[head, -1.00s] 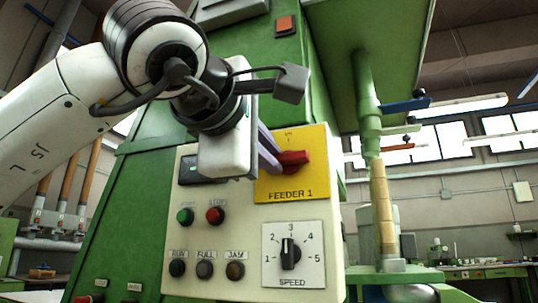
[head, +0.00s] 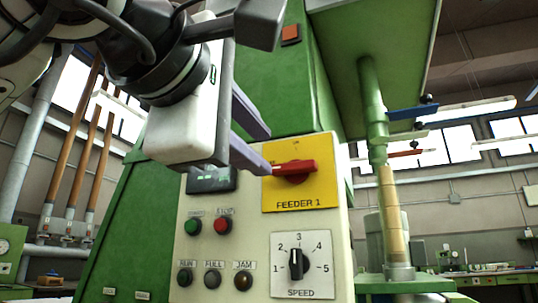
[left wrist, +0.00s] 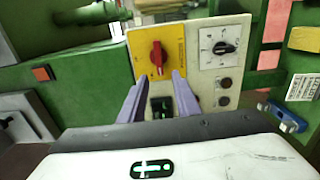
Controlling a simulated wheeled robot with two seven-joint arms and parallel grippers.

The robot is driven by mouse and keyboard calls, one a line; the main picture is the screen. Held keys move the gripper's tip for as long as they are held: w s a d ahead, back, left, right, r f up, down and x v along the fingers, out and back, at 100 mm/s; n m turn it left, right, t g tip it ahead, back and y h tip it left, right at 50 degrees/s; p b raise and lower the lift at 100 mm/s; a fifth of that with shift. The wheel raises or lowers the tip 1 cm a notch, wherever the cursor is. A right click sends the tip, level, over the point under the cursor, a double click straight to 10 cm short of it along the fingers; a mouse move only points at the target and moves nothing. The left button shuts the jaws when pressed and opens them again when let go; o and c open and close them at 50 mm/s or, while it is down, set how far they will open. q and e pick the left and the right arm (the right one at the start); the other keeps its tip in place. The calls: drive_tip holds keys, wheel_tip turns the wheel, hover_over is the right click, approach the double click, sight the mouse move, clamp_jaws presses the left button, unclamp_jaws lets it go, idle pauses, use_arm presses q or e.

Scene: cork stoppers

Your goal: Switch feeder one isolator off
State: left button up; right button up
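The feeder one isolator is a red rotary handle (head: 296,168) on a yellow plate (head: 318,195) marked FEEDER 1. The handle lies about level, across the plate; a small ON mark stands above it. In the left wrist view the red handle (left wrist: 157,58) shows upright in the picture, past the fingertips. My left gripper (head: 268,150) is open, with two purple fingers apart and nothing between them. It is up and left of the handle; the lower fingertip overlaps the handle's left end in the head view, and I cannot tell whether they touch. My right gripper is not in view.
The cream panel also carries a speed dial (head: 296,263), a green button (head: 194,226), a red button (head: 223,226), several dark lamps and a small display (head: 211,179). A green machine column (head: 374,110) stands to the right. Open air lies in front of the panel.

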use_arm(q)
drive_tip(key=v, duration=0.2)
drive_tip(key=shift+s+a, duration=0.1)
drive_tip(key=shift+s, duration=0.15)
